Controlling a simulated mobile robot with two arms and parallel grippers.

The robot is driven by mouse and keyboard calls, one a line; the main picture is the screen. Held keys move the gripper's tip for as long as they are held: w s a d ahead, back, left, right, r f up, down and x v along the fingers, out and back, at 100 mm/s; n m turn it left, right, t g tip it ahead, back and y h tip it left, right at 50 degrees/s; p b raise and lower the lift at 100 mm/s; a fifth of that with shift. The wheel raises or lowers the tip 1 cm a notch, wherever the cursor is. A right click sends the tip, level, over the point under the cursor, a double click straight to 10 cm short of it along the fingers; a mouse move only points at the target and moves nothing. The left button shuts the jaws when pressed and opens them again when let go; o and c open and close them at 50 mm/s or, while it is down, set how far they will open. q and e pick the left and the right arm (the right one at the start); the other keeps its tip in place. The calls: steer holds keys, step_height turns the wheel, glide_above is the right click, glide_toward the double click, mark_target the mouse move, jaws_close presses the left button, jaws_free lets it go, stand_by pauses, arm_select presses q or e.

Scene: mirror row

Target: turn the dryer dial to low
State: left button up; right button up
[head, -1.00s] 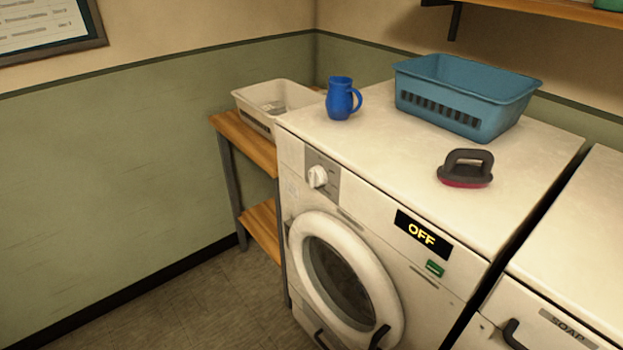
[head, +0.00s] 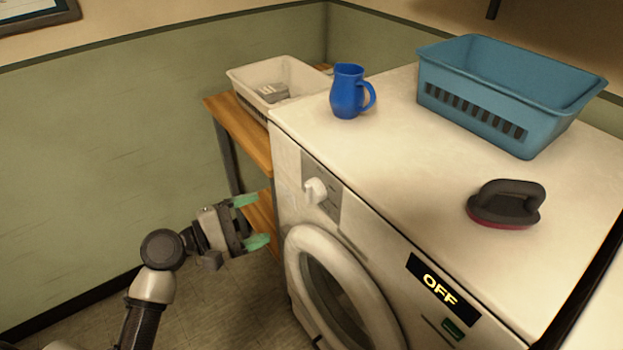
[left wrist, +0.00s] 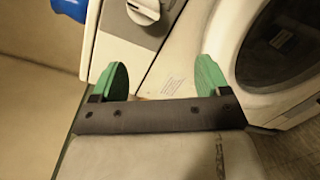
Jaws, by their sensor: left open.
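The dryer (head: 385,262) is a white front-loading machine with a round door. Its white dial (head: 315,190) sits on a grey panel at the upper left of the front; it also shows at the top of the left wrist view (left wrist: 143,11). The dryer's black display (head: 441,287) reads OFF in yellow. My left gripper (head: 252,221) has green fingertips and is open and empty, to the left of the dial and a little lower, apart from it. In the left wrist view my two fingers (left wrist: 158,80) stand apart below the dial. My right gripper is not in view.
On the dryer top stand a blue jug (head: 348,92), a blue basket (head: 510,92) and a dark brush (head: 506,204). A wooden shelf stand (head: 240,132) with a white basket (head: 243,90) is left of the dryer. A green button (head: 453,329) sits below the display.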

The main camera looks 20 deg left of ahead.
mark_target(313, 192)
arm_select(q)
steer(key=shift+h, duration=0.5)
steer(key=w+d+r, duration=0.1)
steer(key=w+d, duration=0.1)
steer(key=w+d+p, duration=0.1)
steer(key=w+d, duration=0.1)
steer(key=d, duration=0.1)
steer(key=w+d+r+p, duration=0.1)
steer(key=w+d, duration=0.1)
steer(key=d, duration=0.1)
steer(key=shift+w+d+r, duration=0.15)
steer(key=shift+w+r, duration=0.2)
steer(key=c, duration=0.9)
